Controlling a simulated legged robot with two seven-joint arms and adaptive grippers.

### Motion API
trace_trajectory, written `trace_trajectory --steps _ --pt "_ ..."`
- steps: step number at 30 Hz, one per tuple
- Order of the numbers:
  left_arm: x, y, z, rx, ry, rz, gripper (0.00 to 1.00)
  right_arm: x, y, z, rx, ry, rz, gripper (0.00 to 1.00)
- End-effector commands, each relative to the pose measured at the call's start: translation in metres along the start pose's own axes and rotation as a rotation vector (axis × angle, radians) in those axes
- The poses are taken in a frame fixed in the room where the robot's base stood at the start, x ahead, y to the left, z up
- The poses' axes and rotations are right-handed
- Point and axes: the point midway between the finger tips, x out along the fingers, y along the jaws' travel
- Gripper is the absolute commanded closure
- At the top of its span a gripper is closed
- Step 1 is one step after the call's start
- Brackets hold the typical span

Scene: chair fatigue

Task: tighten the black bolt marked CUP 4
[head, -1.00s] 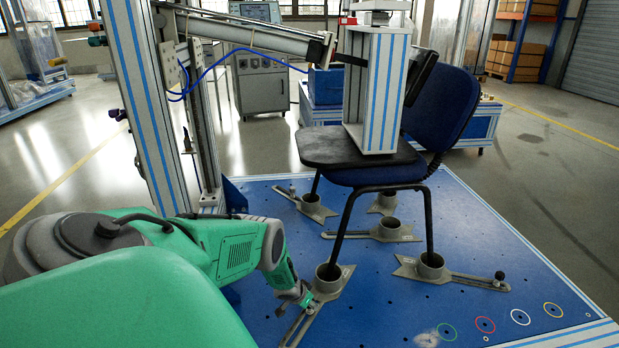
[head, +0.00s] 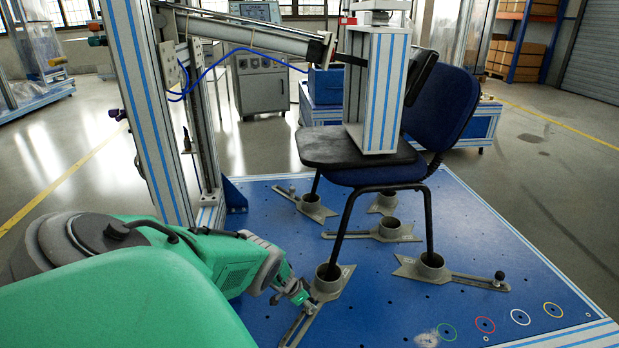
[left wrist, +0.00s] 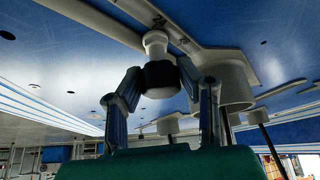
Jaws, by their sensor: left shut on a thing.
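My left gripper (head: 306,300) is low over the slotted foot of the near-left cup (head: 328,279), on the blue platform. In the left wrist view my left gripper (left wrist: 160,78) has its two fingers closed on the sides of a black bolt (left wrist: 158,73) with a pale shank above and a pale end below. The bolt sits at the slotted bar (left wrist: 95,18) beside a grey cup (left wrist: 228,85). In the head view the gripper hides this bolt. I cannot read a CUP 4 mark. My right gripper is not in view.
The blue chair (head: 455,108) stands with its legs at the cups. Another bolt (head: 499,276) stands on the right cup's bar. A striped frame post (head: 140,110) rises behind my left arm. The platform's front right (head: 470,300) is mostly clear.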

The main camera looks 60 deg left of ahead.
Motion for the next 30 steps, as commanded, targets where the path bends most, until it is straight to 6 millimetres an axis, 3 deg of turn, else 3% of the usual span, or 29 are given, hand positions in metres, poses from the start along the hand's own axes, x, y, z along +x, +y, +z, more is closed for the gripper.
trace_trajectory --steps 3,4,5,6,14,24,30 --pt "0.001 0.001 0.004 -0.001 -0.005 0.002 0.99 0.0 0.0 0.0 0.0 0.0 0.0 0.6" --pt "0.001 0.001 0.004 -0.002 -0.005 0.002 0.63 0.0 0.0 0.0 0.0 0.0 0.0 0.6" --pt "0.001 0.002 0.004 -0.002 -0.005 0.002 0.52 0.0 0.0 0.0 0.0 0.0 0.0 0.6" --pt "0.001 0.001 0.003 -0.002 -0.004 0.001 0.5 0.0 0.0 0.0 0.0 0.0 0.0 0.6" --pt "0.0 0.001 0.0 -0.006 0.0 -0.002 0.5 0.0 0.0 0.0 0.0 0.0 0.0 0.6" --pt "-0.001 0.002 -0.001 -0.29 0.002 -0.158 0.5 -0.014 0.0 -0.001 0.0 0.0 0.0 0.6" --pt "0.0 0.002 0.0 -0.312 0.002 -0.171 0.5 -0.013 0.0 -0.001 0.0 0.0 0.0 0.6"
